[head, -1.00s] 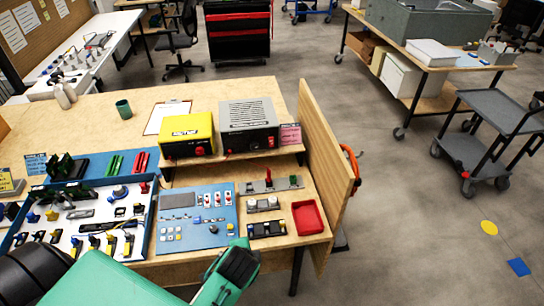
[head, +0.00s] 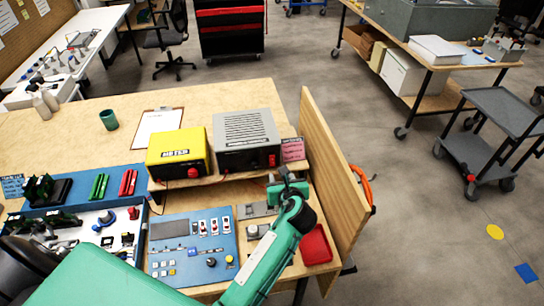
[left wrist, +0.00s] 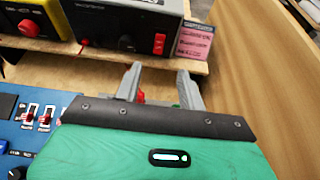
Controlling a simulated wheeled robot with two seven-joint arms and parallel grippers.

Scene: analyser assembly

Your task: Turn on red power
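The grey power box (head: 245,135) stands on the wooden shelf, with a red rocker switch (head: 271,160) at the lower right of its front. The left wrist view also shows the switch (left wrist: 160,43), ahead of my fingertips. My left gripper (head: 287,172) is just in front of the shelf, below and right of the switch. In the left wrist view its two fingers (left wrist: 159,71) stand apart with nothing held, not visibly touching the switch. A small red part (left wrist: 141,97) shows low between the fingers, partly hidden. My right gripper is not in view.
A yellow meter (head: 178,153) stands left of the power box, and a pink card (head: 292,149) right of it. A blue switch panel (head: 190,248) and a red tray (head: 316,245) lie in front. An upright wooden panel (head: 335,180) bounds the right side.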

